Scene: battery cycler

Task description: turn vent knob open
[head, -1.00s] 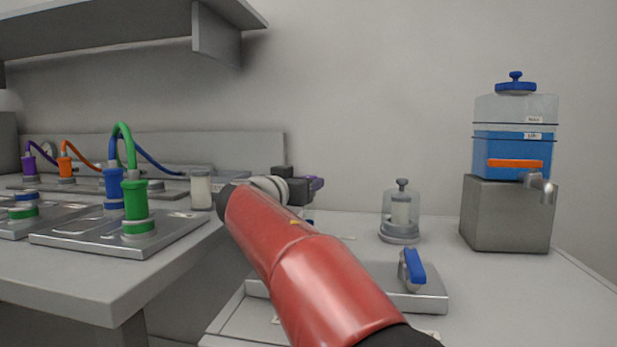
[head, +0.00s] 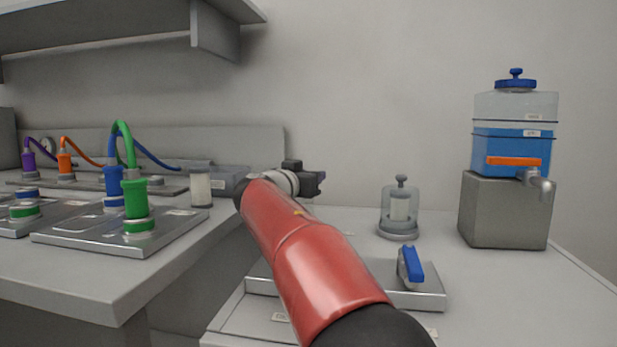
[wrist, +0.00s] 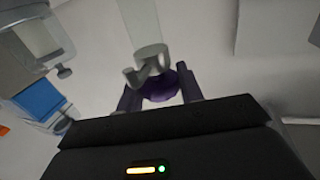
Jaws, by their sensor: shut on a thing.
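A purple knob (wrist: 162,87) shows in the wrist view, next to a grey metal fitting (wrist: 148,68) under a clear tube (wrist: 141,22). No label on it can be read. My gripper (wrist: 161,95) has one finger on each side of the purple knob and is shut on it. In the head view my gripper (head: 310,182) is at the far end of my red arm, above the back of the right bench. The purple knob is hidden there behind the gripper, so how far it is turned cannot be told.
On the right bench stand a clear jar (head: 399,210), a metal plate with a blue lever (head: 411,266), and a blue-filled tank (head: 513,150) with an orange-handled tap on a grey block (head: 504,211). The left bench holds plates with coloured plugs (head: 135,200) and a white-filled jar (head: 201,188).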

